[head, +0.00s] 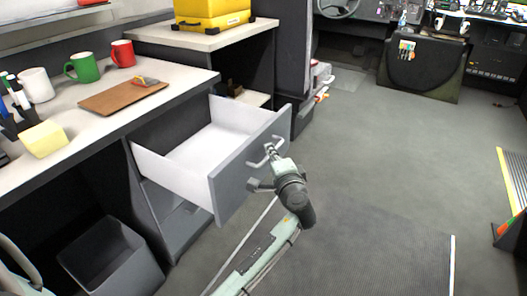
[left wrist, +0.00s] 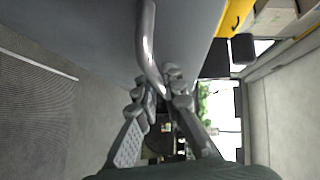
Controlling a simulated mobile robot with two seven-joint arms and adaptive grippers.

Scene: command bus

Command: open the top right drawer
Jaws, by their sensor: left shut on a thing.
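The top right drawer (head: 238,177) is pulled well out of the desk cabinet in the head view. It has a white, empty-looking inside and a grey front. Its metal bar handle (head: 257,162) is on the front face. My left gripper (head: 271,153) is shut on this handle, reaching it from the front. In the left wrist view the handle (left wrist: 147,38) runs down between the fingertips of my left gripper (left wrist: 160,88), close to the grey drawer front (left wrist: 85,30). My right gripper is in neither view.
The desk top (head: 60,105) holds mugs, a brown clipboard (head: 122,95) and a yellow sponge-like block (head: 44,138). A grey bin (head: 110,262) stands under the desk. A yellow case (head: 212,12) sits on the farther counter. The floor (head: 375,150) to the right is clear.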

